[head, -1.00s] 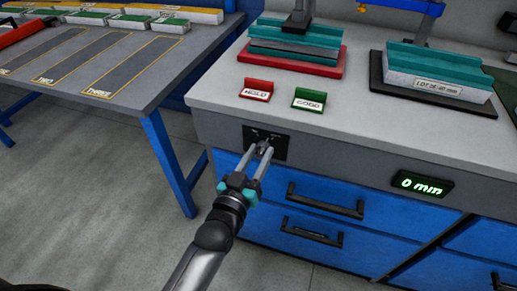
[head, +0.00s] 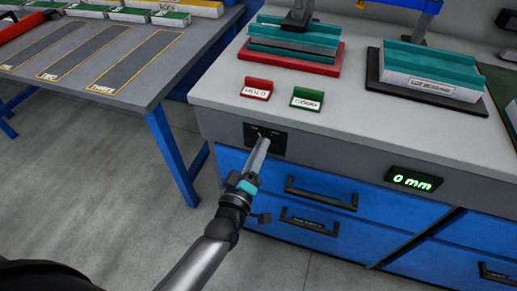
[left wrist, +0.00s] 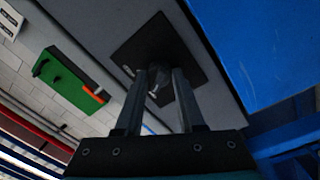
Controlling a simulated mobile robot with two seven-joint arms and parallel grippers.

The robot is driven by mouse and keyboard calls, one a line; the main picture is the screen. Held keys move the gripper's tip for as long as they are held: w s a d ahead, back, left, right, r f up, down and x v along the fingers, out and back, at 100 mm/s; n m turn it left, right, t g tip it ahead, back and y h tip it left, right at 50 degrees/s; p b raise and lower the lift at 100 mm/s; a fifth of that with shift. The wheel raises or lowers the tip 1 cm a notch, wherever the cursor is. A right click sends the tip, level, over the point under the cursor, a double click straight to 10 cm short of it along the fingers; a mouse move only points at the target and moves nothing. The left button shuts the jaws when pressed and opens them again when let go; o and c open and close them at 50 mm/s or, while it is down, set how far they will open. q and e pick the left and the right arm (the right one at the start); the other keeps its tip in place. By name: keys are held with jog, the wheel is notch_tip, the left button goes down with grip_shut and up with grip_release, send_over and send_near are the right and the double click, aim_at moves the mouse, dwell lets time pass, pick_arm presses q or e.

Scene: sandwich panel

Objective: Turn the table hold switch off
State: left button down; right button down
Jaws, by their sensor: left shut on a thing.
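The table hold switch is on a black plate (head: 267,144) set in the grey front edge of the workbench. My left gripper (head: 264,140) reaches up to it from below, with its fingertips at the plate. In the left wrist view, my left gripper (left wrist: 160,78) is shut on the small dark switch lever (left wrist: 158,92), in front of the black plate (left wrist: 136,52). The lever is partly hidden between the fingers, so its exact position is hard to tell. My right gripper is not in view.
The red HOLD sign (head: 256,89) and green GOOD sign (head: 307,98) stand on the workbench (head: 360,117) above the plate. A display reading 0 mm (head: 415,179) is to the right. Blue drawers with black handles (head: 321,193) lie below. A lane table (head: 123,95) stands at the left.

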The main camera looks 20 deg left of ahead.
pick_arm(q)
jog(key=shift+n, duration=0.7)
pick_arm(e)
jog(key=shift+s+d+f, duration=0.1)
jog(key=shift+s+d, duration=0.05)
pick_arm(q)
jog(key=c, duration=0.5)
grip_release()
jog(key=shift+s, duration=0.1)
jog(key=s+p, duration=0.1)
jog(key=s, duration=0.9)
jog(key=s+f+p, duration=0.1)
jog(key=s, duration=0.4)
jog(key=shift+a+p, duration=0.3)
jog(key=shift+a, duration=0.1)
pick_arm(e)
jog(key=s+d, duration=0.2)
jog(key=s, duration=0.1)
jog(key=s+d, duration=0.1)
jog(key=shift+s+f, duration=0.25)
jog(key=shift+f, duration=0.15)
